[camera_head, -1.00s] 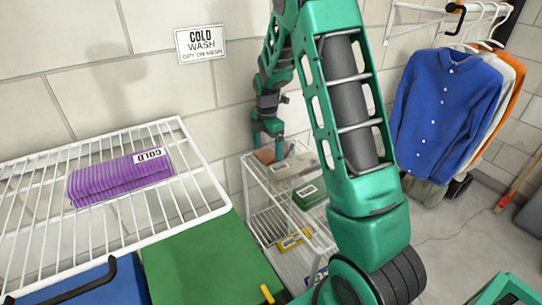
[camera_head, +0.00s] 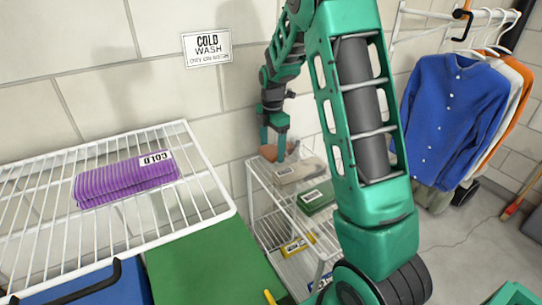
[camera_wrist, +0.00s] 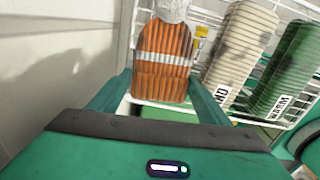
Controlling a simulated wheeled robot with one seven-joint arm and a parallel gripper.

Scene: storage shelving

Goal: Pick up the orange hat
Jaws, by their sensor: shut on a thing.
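The orange hat (camera_wrist: 163,50) is ribbed, with a pale band across it and a whitish top, in the upper middle of the wrist view. My gripper (camera_wrist: 160,84) is shut on it, one finger on each side. In the head view my gripper (camera_head: 273,143) is at the back left of the small white wire rack (camera_head: 250,178), and the hat (camera_head: 268,152) shows as a small orange-brown patch at the fingers. I cannot tell whether the hat is clear of the rack.
Beside the hat are a grey-beige folded item (camera_wrist: 238,42) and a green one (camera_wrist: 290,72), both labelled. A yellow item (camera_head: 297,245) lies on a lower shelf. A purple stack (camera_head: 125,180) is on the left rack. The wall is close behind; shirts (camera_head: 455,110) hang right.

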